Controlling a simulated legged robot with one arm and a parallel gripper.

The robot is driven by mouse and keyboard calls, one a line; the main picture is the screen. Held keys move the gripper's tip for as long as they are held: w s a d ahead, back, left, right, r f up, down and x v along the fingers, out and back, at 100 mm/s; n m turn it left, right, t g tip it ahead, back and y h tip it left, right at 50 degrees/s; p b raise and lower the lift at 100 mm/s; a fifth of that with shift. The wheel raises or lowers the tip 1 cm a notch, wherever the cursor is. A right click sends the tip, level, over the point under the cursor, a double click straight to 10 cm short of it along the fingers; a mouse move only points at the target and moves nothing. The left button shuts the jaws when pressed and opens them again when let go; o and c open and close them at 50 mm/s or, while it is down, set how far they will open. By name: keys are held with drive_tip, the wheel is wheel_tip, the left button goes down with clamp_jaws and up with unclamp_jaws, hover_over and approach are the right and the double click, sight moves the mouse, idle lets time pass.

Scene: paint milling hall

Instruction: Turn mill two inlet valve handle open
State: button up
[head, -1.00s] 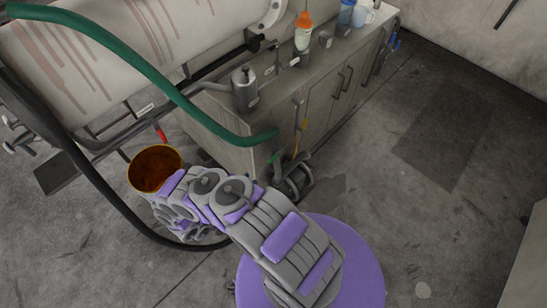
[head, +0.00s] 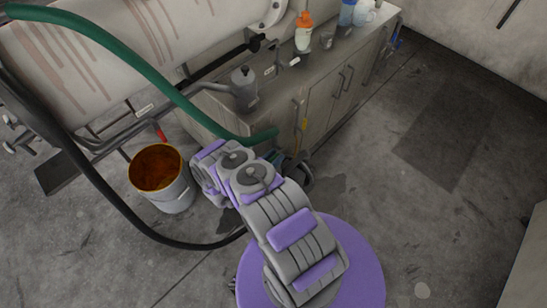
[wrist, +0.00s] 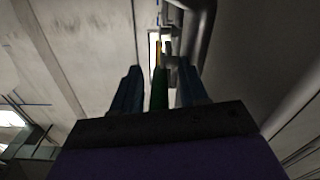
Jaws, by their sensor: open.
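In the wrist view my gripper (wrist: 160,88) is open, with one dark blue finger on each side. A green bar-like handle (wrist: 160,90) shows between the fingers, with gaps on both sides. Beyond it is an orange-yellow handle (wrist: 158,52) near a grey pipe. I cannot tell which one belongs to mill two. A red handle (head: 161,134) is above the bucket, under the tank. My gripper is mostly hidden behind my arm in the head view.
A bucket (head: 157,168) of orange-brown liquid stands on the floor left of my arm. A green hose (head: 165,82) and a black hose (head: 85,165) cross the left side. The cabinet (head: 325,105) holds a can and bottles. The floor at right is clear.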

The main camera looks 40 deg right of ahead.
drive_tip(key=shift+d, duration=0.4)
drive_tip(key=shift+a, duration=0.4)
drive_tip(key=c, duration=0.5)
clamp_jaws()
